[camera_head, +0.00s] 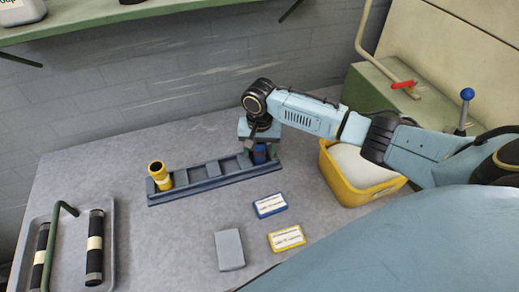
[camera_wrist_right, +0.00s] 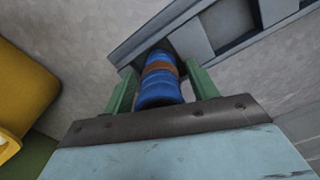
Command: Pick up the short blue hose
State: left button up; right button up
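The short blue hose (camera_wrist_right: 160,82), with a brown band, stands at the right end of a grey slotted rack; in the head view (camera_head: 260,154) it is partly hidden by my right gripper. My right gripper (camera_head: 262,148) is above that end of the rack, pointing down. In the right wrist view its green fingers (camera_wrist_right: 162,88) are on both sides of the hose, with narrow gaps showing, so it looks open around it. My left gripper is not in view.
The grey rack (camera_head: 215,182) also holds a yellow hose (camera_head: 160,176) at its left end. A yellow bin (camera_head: 357,190) stands right of the rack. Blue (camera_head: 270,205) and yellow (camera_head: 286,238) labelled cards and a grey block (camera_head: 229,249) lie in front. A tray with black rollers (camera_head: 95,248) is at left.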

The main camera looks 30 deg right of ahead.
jog(key=c, duration=1)
notch_tip(320, 180, up, 13)
jog(key=p, duration=0.6)
jog(key=shift+r+p, duration=0.1)
jog(key=shift+p, duration=0.3)
